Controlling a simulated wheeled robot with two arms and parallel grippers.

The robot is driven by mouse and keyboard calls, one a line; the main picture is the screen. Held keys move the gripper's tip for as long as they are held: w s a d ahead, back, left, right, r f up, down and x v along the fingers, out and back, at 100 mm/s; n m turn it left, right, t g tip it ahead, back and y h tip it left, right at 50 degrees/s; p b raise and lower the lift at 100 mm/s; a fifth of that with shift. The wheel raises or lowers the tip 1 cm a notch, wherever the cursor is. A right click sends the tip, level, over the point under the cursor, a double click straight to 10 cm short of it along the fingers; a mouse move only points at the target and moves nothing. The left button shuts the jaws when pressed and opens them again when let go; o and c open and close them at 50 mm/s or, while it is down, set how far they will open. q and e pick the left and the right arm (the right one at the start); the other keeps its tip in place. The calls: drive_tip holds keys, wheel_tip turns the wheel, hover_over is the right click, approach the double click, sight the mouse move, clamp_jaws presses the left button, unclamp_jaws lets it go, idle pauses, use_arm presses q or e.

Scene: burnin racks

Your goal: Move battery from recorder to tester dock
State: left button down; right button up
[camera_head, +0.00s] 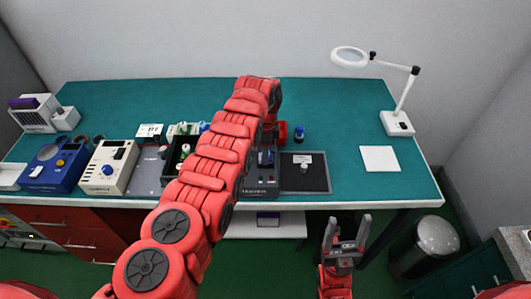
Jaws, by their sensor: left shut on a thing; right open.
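My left arm reaches up over the workbench and bends down at its far end. My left gripper (267,147) is low over a dark grey device (262,181) in the middle of the bench, partly hidden behind the arm. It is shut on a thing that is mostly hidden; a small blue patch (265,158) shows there. I cannot tell clearly which device is the recorder and which is the tester dock. My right gripper (346,232) is open and empty, in front of the bench's front edge.
A blue device (57,166), a cream device (107,166) and a grey one stand at the left. A black mat (304,179) lies right of the dark device. A blue-topped item (299,133) stands behind it. A magnifier lamp (397,122) and white pad (380,159) are at the right.

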use_arm(q)
drive_tip(key=shift+f+b, duration=0.2)
drive_tip(key=shift+b, duration=0.1)
idle(0.5)
drive_tip(key=shift+c, duration=1.8)
unclamp_jaws()
drive_tip(key=shift+r, duration=0.1)
drive_tip(key=shift+r+p, duration=1.05)
drive_tip(key=shift+r, duration=0.4)
drive_tip(key=shift+r+p, duration=0.3)
drive_tip(key=shift+r, duration=0.7)
